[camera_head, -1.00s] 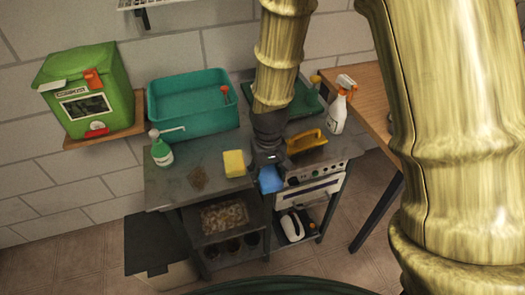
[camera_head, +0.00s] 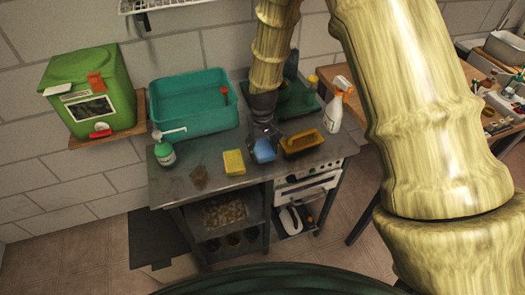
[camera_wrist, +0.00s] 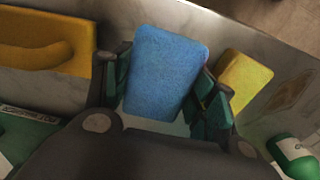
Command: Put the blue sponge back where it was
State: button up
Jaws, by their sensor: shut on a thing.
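The blue sponge (camera_head: 264,151) is held between the fingers of my gripper (camera_head: 263,138), over the steel worktop (camera_head: 205,158). In the wrist view the blue sponge (camera_wrist: 165,72) fills the space between the two dark green finger pads of my gripper (camera_wrist: 165,90). A yellow sponge (camera_head: 234,162) lies just left of it on the worktop, and also shows in the wrist view (camera_wrist: 243,80). A yellow-brown tray (camera_head: 302,144) is just to its right. I cannot tell whether the blue sponge touches the worktop.
A teal basin (camera_head: 195,105) stands at the back. A green pump bottle (camera_head: 165,152) is at the left and a white spray bottle (camera_head: 334,112) at the right. A green mat (camera_head: 290,103) lies behind my gripper. The worktop's front left is mostly clear.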

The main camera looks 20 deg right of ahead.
aim_at(262, 147)
jog(key=shift+f+p, duration=0.45)
jog(key=shift+f, duration=0.8)
jog(key=shift+f, duration=0.15)
jog(key=o, duration=1)
jog(key=shift+c, duration=0.2)
jog(key=shift+r, duration=0.25)
jog(key=shift+r+b, duration=1.95)
jog(key=shift+r, duration=4)
